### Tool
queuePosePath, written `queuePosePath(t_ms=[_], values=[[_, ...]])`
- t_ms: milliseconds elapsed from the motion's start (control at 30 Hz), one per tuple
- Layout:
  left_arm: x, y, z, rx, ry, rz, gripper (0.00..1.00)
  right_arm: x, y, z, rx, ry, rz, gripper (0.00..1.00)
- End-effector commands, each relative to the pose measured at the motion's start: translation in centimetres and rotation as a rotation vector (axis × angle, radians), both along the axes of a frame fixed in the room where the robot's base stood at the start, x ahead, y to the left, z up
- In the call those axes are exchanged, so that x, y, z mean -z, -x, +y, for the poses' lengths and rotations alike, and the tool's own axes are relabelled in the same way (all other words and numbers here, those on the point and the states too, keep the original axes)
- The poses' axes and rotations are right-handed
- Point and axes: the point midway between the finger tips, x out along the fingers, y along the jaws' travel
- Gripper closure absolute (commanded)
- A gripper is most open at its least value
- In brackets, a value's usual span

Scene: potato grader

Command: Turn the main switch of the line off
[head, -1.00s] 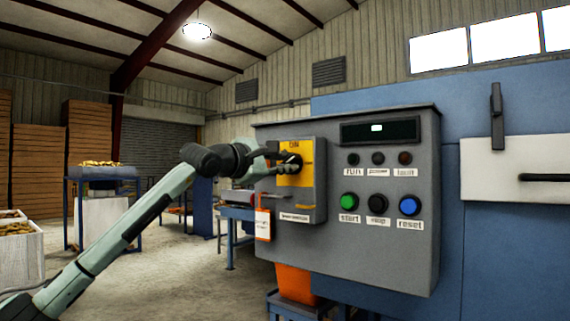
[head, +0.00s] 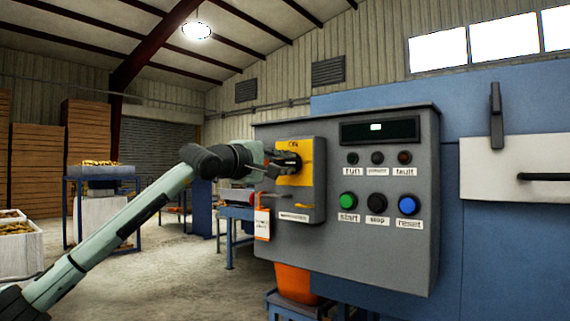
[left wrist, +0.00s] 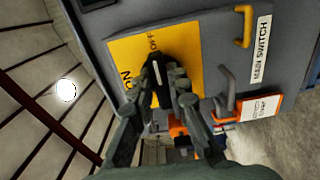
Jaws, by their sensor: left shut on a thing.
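The main switch is a black rotary knob (left wrist: 157,75) on a yellow plate (left wrist: 190,56) marked ON and OFF. The white line on the knob points toward the OFF mark in the left wrist view. The plate (head: 307,149) also shows on the left part of the grey control cabinet (head: 350,250) in the head view. My left gripper (left wrist: 165,90) has its fingers closed around the knob. In the head view my left gripper (head: 284,162) reaches the plate from the left and partly covers the knob. My right gripper is not in view.
A MAIN SWITCH label (left wrist: 261,50), a yellow handle (left wrist: 243,26) and a grey hook (left wrist: 229,92) with an orange-edged tag (left wrist: 261,106) sit beside the plate. Green start (head: 348,201), black stop (head: 377,203) and blue reset (head: 408,205) buttons are to the right.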

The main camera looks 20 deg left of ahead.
Motion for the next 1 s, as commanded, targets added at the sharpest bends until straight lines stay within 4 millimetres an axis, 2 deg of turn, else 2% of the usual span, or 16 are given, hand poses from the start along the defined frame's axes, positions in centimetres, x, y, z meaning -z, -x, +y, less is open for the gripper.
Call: queuePosePath(t_ms=[333, 367, 500, 833, 1000], values=[[0.1, 0.0, -0.1, 0.001, -0.006, -0.001, 1.0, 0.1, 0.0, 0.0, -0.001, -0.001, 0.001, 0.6], [0.1, 0.0, -0.1, 0.001, -0.006, -0.001, 0.81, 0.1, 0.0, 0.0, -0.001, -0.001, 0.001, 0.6], [0.1, 0.0, 0.0, 0.0, -0.005, -0.001, 0.64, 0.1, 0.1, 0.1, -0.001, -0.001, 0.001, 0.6], [0.1, 0.2, 0.1, 0.0, -0.003, -0.001, 0.64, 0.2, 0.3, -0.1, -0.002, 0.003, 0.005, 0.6], [0.0, 2.2, 0.9, -0.001, -0.005, -0.002, 0.64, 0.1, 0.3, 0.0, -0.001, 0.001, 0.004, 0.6]])
